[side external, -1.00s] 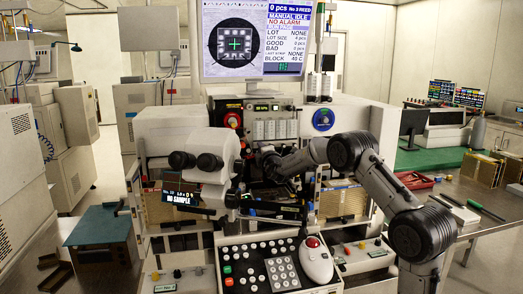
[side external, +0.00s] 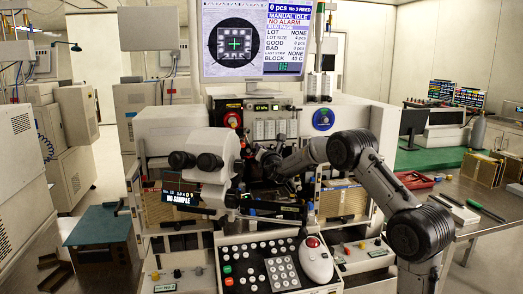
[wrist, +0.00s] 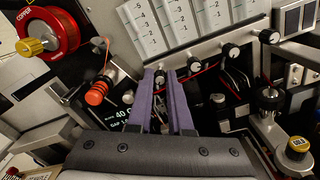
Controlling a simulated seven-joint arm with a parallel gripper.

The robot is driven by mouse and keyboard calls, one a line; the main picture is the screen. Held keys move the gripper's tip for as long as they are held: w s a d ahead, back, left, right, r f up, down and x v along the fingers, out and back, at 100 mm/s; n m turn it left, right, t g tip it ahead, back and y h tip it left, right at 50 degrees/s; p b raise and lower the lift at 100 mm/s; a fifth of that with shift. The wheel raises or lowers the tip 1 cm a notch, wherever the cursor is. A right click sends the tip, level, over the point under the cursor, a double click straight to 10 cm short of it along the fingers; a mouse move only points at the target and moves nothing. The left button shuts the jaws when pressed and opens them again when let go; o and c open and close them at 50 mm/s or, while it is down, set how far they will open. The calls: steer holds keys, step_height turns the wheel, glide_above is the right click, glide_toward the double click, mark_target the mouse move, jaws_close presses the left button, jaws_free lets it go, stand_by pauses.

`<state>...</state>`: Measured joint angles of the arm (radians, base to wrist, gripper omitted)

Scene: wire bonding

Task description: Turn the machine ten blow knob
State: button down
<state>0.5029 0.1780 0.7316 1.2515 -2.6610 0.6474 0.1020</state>
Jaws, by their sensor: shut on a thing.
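A row of small black knobs (wrist: 231,51) with white marks runs below the white scale panels in the wrist view. My gripper (wrist: 179,72) has two purple fingers that reach to the left end of this row. The fingers are close together and shut on a knob there; their tips hide part of it.
A red reel with a yellow knob (wrist: 36,46) and an orange-red knob (wrist: 96,94) are left of the fingers. A bracket with a yellow-capped knob (wrist: 298,146) is at right. The microscope (side external: 205,160) stands left of my gripper, and the control keypad (side external: 280,270) is below.

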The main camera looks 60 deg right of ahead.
steer(key=shift+f+n, duration=0.1)
steer(key=shift+n, duration=0.9)
steer(key=c, duration=1.1)
jaws_free()
steer(key=v, duration=1.4)
